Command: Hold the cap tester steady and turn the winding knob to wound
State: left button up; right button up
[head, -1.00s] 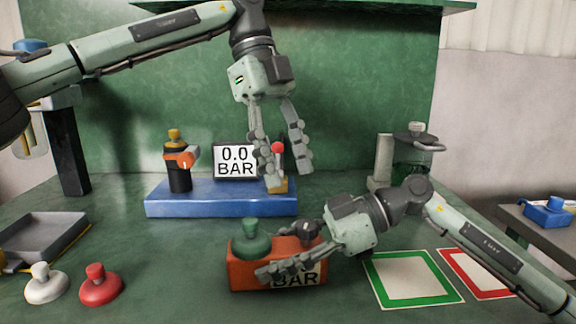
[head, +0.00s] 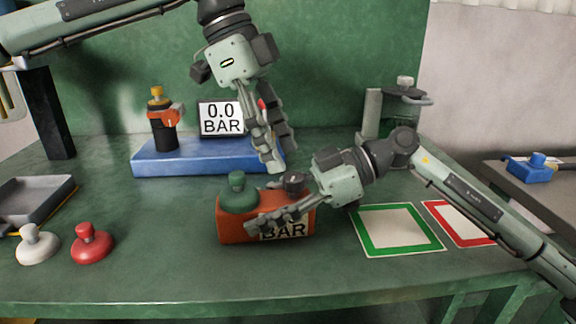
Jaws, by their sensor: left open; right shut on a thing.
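The cap tester is an orange box (head: 228,227) standing on the bench in the middle of the head view. A green cap (head: 238,196) sits on its top left. A dark round winding knob (head: 292,182) is on its top right. A white "BAR" display is on its front, with its upper part covered by my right fingers. My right gripper (head: 268,219) is shut on the cap tester, with a finger across its front. My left gripper (head: 279,156) is open and points down just above and behind the knob, apart from it. The knob's setting is too small to read.
Behind stands a blue base (head: 190,163) with a black and orange fitting (head: 162,120) and a "0.0 BAR" display (head: 221,118). White (head: 37,245) and red (head: 92,243) caps and a grey tray (head: 35,200) are left. Green (head: 397,253) and red-framed squares lie right.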

aim_at(293, 175)
pick_arm(q)
jog(key=shift+x, duration=2)
jog(key=shift+c, duration=0.6)
grip_shut()
jog(key=m+g, duration=0.1)
jog(key=m, duration=0.1)
jog(key=m+y, duration=0.1)
jog(key=m, duration=0.1)
jog(key=shift+w+m+g, duration=0.15)
jog(key=shift+m+g, duration=0.25)
jog(key=shift+o, duration=0.6)
grip_release()
jog(key=shift+r, duration=0.15)
